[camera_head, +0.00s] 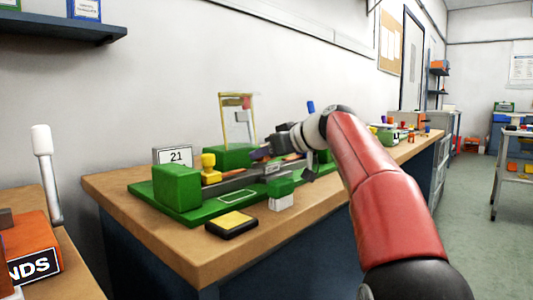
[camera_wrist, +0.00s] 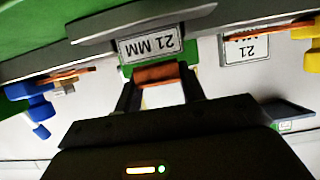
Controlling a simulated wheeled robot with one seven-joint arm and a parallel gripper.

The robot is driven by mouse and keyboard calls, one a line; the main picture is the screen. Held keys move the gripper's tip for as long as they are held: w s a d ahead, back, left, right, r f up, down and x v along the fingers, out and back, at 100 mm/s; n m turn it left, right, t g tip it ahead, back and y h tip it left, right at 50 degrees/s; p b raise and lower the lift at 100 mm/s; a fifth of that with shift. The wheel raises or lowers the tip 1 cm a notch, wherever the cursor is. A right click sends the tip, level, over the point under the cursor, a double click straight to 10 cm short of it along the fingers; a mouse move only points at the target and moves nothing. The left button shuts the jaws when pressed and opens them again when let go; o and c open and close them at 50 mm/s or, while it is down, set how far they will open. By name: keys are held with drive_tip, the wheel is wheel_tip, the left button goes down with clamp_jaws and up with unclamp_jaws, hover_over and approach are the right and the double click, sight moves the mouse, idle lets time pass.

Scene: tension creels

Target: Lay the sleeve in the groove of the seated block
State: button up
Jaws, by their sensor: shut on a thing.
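My gripper (camera_wrist: 160,78) is shut on a short orange-brown piece, which I take to be the sleeve (camera_wrist: 156,74); a pale area shows below it between the fingers. In the wrist view it lies just below a grey rail with a "21 MM" plate (camera_wrist: 151,43), with green behind it. I cannot tell whether it touches anything there. In the head view my gripper (camera_head: 264,153) is over the back of the green fixture (camera_head: 185,213), and the sleeve is not clear. A seated block and its groove cannot be made out with certainty.
A "21" card (camera_head: 175,157), a large green block (camera_head: 177,187) and a yellow piece (camera_head: 209,164) stand at the fixture's left. A yellow frame (camera_head: 222,115) rises behind.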

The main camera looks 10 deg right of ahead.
drive_tip(key=shift+f+b, duration=0.45)
drive_tip(key=shift+f, duration=0.05)
drive_tip(key=shift+r, duration=0.2)
drive_tip(key=shift+r+p, duration=0.3)
drive_tip(key=shift+p, duration=0.15)
drive_tip(key=shift+a, duration=0.1)
idle(0.6)
drive_tip(key=shift+f+b, duration=0.55)
drive_tip(key=shift+b, duration=0.05)
idle(0.9)
drive_tip(key=shift+r+p, duration=0.25)
drive_tip(key=shift+p, duration=0.05)
drive_tip(key=shift+r, duration=0.3)
